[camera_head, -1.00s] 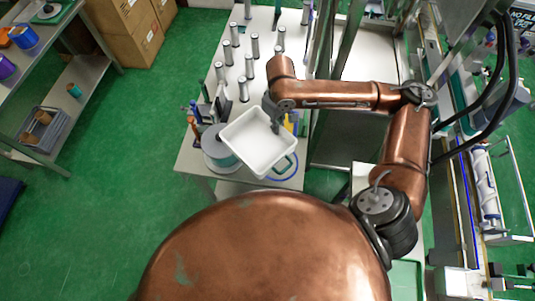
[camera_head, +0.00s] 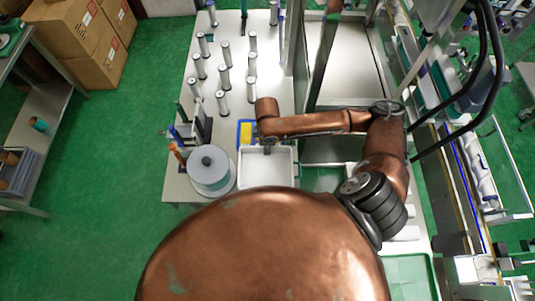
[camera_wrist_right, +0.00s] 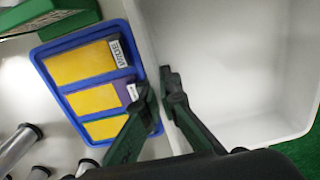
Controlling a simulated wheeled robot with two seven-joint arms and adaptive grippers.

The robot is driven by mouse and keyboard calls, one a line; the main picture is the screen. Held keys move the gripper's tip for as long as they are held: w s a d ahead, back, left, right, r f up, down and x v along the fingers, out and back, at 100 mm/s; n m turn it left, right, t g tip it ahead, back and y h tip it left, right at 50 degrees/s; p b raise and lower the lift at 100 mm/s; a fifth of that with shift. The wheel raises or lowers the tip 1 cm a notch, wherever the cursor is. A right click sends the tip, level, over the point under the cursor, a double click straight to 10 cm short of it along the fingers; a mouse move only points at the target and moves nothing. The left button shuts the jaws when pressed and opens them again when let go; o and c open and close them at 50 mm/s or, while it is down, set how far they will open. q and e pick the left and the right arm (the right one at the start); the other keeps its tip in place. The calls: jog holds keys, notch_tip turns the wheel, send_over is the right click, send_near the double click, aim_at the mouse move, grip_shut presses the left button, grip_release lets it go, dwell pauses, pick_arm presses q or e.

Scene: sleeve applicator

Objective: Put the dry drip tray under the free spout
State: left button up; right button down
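The white rectangular tray (camera_head: 284,157) is in the head view, just in front of my body at the near edge of the white table. It looks empty, and its near part is hidden behind my body. My right gripper (camera_head: 267,148) is at the tray's far rim. In the right wrist view, the gripper's dark fingers (camera_wrist_right: 160,88) sit on either side of the wall of the tray (camera_wrist_right: 225,70), shut on it. I cannot make out a spout in these views. My left gripper is not in view.
A blue bin with yellow boxes (camera_wrist_right: 95,85) lies beside the tray. A grey round container (camera_head: 210,170) stands to the tray's left. Several metal cylinders (camera_head: 222,103) stand farther back on the table (camera_head: 275,95). A frame with upright posts (camera_head: 322,60) is to the right.

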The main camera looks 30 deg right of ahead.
jog(key=shift+f, duration=0.45)
notch_tip(320, 180, down, 2)
jog(key=shift+s+f, duration=0.1)
jog(key=shift+f, duration=0.25)
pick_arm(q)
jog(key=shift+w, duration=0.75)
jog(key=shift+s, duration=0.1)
pick_arm(e)
jog(key=shift+f, duration=0.1)
jog(key=c, duration=2.2)
grip_release()
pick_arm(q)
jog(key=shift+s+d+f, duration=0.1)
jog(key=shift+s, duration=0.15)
pick_arm(e)
jog(key=shift+o, duration=0.2)
